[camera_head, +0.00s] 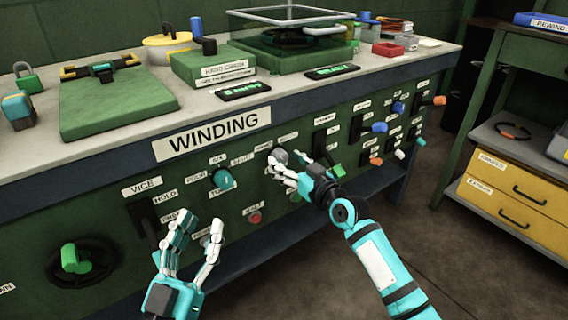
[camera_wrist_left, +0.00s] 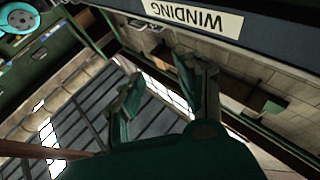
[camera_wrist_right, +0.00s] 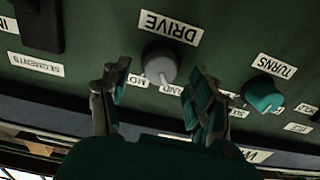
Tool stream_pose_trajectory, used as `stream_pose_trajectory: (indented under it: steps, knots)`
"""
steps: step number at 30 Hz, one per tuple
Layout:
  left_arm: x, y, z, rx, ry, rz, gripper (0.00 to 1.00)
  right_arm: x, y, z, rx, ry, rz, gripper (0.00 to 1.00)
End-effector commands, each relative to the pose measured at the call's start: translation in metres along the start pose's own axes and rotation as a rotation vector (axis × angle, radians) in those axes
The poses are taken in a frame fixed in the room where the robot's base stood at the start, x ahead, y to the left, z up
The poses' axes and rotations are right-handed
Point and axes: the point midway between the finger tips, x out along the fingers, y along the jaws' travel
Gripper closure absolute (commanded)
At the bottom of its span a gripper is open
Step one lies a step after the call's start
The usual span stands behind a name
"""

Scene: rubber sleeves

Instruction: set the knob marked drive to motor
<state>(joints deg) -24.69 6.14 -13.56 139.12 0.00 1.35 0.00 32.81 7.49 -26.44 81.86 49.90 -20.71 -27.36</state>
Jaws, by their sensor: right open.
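The grey drive knob (camera_wrist_right: 160,62) sits under the inverted DRIVE label (camera_wrist_right: 170,27) in the right wrist view. Its pale pointer line points down in that picture, nearer the partly hidden HAND label (camera_wrist_right: 170,89) than the partly hidden MOTOR label (camera_wrist_right: 138,81). The knob also shows in the head view (camera_head: 279,154). My right gripper (camera_wrist_right: 158,88) is open, with fingers apart just short of the knob, one towards each side; contact cannot be made out. My left gripper (camera_head: 199,232) is open and empty in front of the panel's left part.
A teal turns knob (camera_wrist_right: 264,94) is beside the drive knob; it shows in the head view too (camera_head: 222,178). A black vice lever (camera_head: 146,222), a red button (camera_head: 255,218) and several switches (camera_head: 325,135) share the panel. The benchtop (camera_head: 290,95) above holds boxes and trays.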

Motion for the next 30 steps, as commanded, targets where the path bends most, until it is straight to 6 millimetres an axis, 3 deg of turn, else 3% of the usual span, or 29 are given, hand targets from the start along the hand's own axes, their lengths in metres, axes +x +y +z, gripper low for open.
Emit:
stream_pose_trajectory:
  steps: [6, 16, 28, 30]
  knots:
    - [-0.001, 0.003, -0.020, -0.005, 0.118, 0.005, 0.64, 0.015, 0.000, 0.000, 0.000, 0.000, 0.000, 0.39]
    - [-0.002, 0.003, -0.023, -0.005, 0.135, 0.006, 0.64, 0.017, 0.000, 0.000, 0.000, 0.000, 0.000, 0.41]
    - [-0.002, 0.003, -0.023, -0.005, 0.133, 0.006, 0.64, 0.017, 0.000, 0.000, 0.000, 0.000, 0.001, 0.93]
    - [-0.002, 0.003, -0.023, -0.005, 0.133, 0.006, 0.64, 0.017, 0.000, 0.000, 0.001, 0.000, 0.001, 0.94]
